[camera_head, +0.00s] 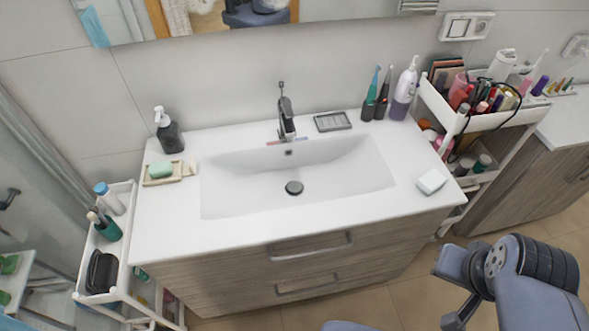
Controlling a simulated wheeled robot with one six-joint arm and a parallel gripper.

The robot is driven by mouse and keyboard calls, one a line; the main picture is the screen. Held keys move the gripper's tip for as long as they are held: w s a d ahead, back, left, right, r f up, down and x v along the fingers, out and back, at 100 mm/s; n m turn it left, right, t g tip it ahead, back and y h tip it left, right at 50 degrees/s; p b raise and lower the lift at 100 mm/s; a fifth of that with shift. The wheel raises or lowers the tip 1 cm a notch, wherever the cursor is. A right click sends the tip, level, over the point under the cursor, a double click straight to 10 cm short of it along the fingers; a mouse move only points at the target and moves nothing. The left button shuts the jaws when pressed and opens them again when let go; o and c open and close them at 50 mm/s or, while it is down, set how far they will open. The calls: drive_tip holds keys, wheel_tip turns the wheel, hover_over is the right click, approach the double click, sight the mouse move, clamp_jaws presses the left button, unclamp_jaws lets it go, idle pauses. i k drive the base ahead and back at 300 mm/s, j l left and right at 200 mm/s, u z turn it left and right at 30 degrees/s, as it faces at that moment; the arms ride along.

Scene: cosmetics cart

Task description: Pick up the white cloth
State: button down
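A small white folded item (431,181), which looks like the white cloth, lies flat on the right front part of the white sink countertop (232,229). It sits right of the basin, close to the front edge, with nothing on top of it. Parts of my arm show at the lower right, below and to the right of the cloth and apart from it. My gripper's fingertips are not in the picture.
A white cart (500,122) crowded with cosmetics stands right of the countertop. Toothbrushes and a pump bottle (404,90) stand at the back right. A faucet (286,115) rises behind the basin. A soap dish (162,173) and dark dispenser (170,138) are at left. Counter around the cloth is clear.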

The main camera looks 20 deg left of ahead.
sight(433, 180)
drive_tip(key=i+u, duration=0.25)
drive_tip(key=i+l+u, duration=0.15)
drive_tip(key=l, duration=0.25)
drive_tip(key=i+l+u, duration=0.15)
drive_tip(key=i+l, duration=0.15)
drive_tip(key=l, duration=0.15)
